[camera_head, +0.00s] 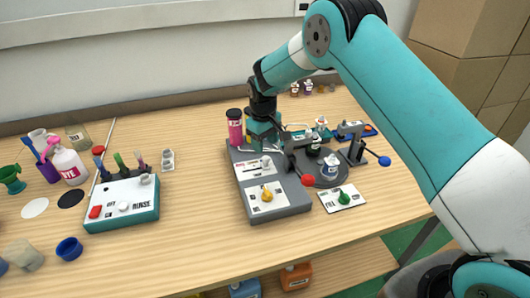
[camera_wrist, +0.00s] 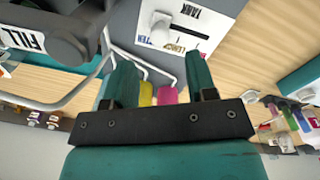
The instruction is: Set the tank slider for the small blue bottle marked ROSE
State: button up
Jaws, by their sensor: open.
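The tank panel (camera_head: 255,168) is a white plate with dark print on the grey machine, and its pale slider knob (camera_head: 266,161) sits toward the right. The wrist view shows this panel (camera_wrist: 188,22) upside down, reading TANK, with coloured words and the round white knob (camera_wrist: 160,31). My gripper (camera_head: 264,138) is above the back of the machine, behind the panel. Its teal fingers (camera_wrist: 159,78) are apart, with nothing clearly held; the knob lies beyond them. A small blue and white bottle (camera_head: 331,166) stands on the dark round plate; its label is unreadable here.
A pink tank (camera_head: 235,128) stands at the machine's back left. A yellow knob (camera_head: 267,195) is on the front panel, and a red-ended lever (camera_head: 308,180) is at the right.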

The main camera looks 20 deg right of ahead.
aim_at(266, 157)
notch_tip(266, 157, down, 6)
jog(key=shift+d+p, duration=0.15)
jog(key=shift+p, duration=0.5)
